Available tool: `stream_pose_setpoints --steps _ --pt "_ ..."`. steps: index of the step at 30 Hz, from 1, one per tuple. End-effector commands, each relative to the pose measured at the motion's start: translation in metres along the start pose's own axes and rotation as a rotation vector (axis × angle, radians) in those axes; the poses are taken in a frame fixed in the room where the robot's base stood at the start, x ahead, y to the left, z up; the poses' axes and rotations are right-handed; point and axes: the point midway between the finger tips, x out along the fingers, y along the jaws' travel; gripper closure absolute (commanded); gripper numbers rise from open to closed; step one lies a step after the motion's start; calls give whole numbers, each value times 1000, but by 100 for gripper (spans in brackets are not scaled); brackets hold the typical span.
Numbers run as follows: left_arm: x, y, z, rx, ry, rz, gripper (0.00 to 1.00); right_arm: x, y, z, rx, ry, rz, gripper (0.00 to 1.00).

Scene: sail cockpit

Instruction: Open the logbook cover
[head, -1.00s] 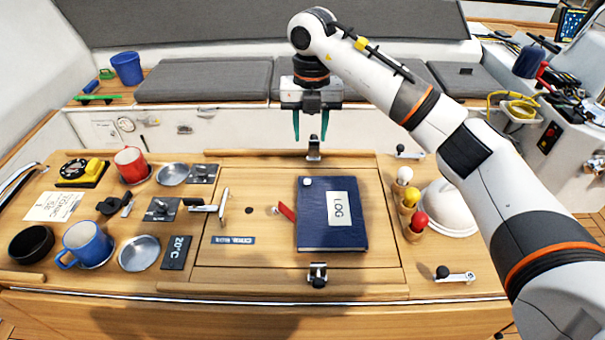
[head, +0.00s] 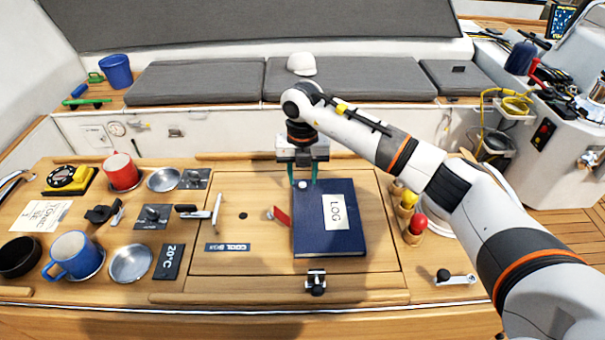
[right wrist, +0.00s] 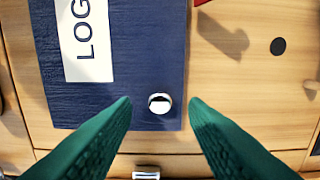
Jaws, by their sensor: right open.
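The logbook (head: 315,237) is a closed dark blue book with a white LOG label (head: 336,212), lying flat on the wooden hatch of the table. A small round white knob (right wrist: 160,103) sits on its cover near one corner; it also shows in the head view (head: 302,184). My right gripper (head: 303,183) is over the far left corner of the book. Its green fingers are open, and in the right wrist view the gripper (right wrist: 160,105) has one fingertip on either side of the knob, apart from it. My left gripper is not in view.
A red tab (head: 281,217) sticks out at the book's left edge. Egg-like coloured pieces in wooden cups (head: 412,210) stand close to its right, beside my arm. A black latch (head: 316,282) is in front. Mugs, dishes and levers fill the table's left side.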

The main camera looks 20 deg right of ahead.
Motion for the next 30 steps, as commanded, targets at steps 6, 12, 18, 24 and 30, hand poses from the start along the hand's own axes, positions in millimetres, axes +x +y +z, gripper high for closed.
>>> stream_pose_setpoints --steps 6,12,18,24,30 --pt "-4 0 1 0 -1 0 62 14 0 0 0 0 1 60" --pt "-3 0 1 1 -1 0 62 16 0 0 0 1 0 60" --pt "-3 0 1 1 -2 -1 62 15 0 0 0 1 0 83" --pt "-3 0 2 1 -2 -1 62 15 0 0 0 1 0 100" --pt "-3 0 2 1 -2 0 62 14 0 0 0 1 -6 100"
